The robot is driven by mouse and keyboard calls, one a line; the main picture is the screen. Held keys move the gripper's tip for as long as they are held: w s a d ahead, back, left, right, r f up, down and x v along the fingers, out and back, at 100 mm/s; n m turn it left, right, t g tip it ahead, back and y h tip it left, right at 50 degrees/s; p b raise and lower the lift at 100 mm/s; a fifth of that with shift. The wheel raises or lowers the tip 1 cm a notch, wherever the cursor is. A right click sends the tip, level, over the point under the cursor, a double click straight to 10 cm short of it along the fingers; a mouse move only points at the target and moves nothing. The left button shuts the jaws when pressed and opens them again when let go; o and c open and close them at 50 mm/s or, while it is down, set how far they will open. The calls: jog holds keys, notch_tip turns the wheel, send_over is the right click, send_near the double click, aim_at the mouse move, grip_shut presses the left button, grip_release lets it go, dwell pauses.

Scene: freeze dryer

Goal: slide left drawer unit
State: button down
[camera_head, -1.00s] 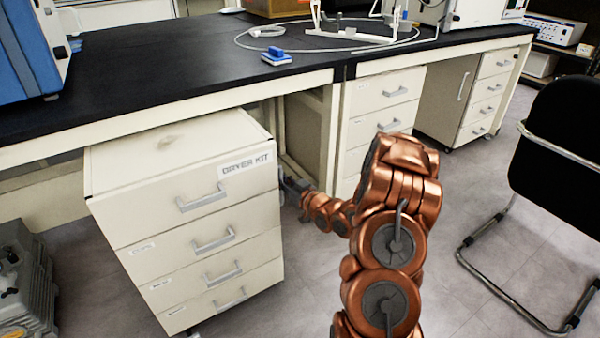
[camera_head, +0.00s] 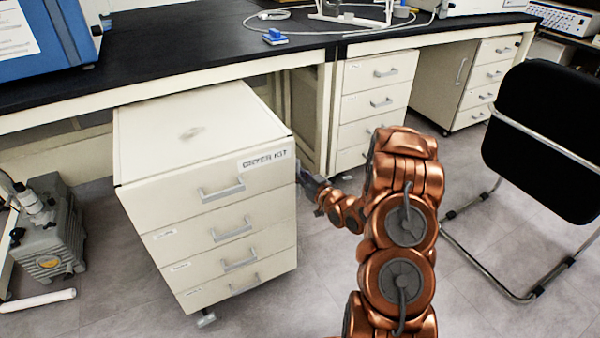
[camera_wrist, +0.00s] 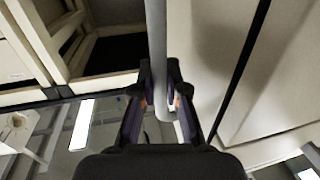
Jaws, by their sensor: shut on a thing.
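The left drawer unit (camera_head: 218,218) is a cream cabinet on casters with several drawers, grey bar handles and a "DRYER KIT" label. It stands angled, pulled partly out from under the black bench, its rear still near the bench front. My gripper (camera_head: 303,178) is at its right side near the top. In the wrist view, my gripper (camera_wrist: 160,98) is shut on a grey vertical bar handle (camera_wrist: 156,45) on the cabinet's side. The fingertips sit on both sides of the bar.
The black bench (camera_head: 190,62) runs along the back. A second drawer unit (camera_head: 375,108) stands under it. A grey pump (camera_head: 48,235) is on the floor at left, with a white tube (camera_head: 38,300). A black chair (camera_head: 545,140) stands at right. Floor between is clear.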

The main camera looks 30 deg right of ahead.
jog(key=shift+s+a, duration=0.15)
jog(key=c, duration=1.2)
grip_release()
jog(key=shift+s, duration=0.1)
jog(key=shift+s+d, duration=0.35)
jog(key=shift+s, duration=1.6)
jog(key=shift+s+d, duration=0.35)
jog(key=shift+s, duration=1.65)
jog(key=shift+s+d, duration=0.35)
jog(key=shift+s, duration=1.6)
jog(key=shift+w+r, duration=0.1)
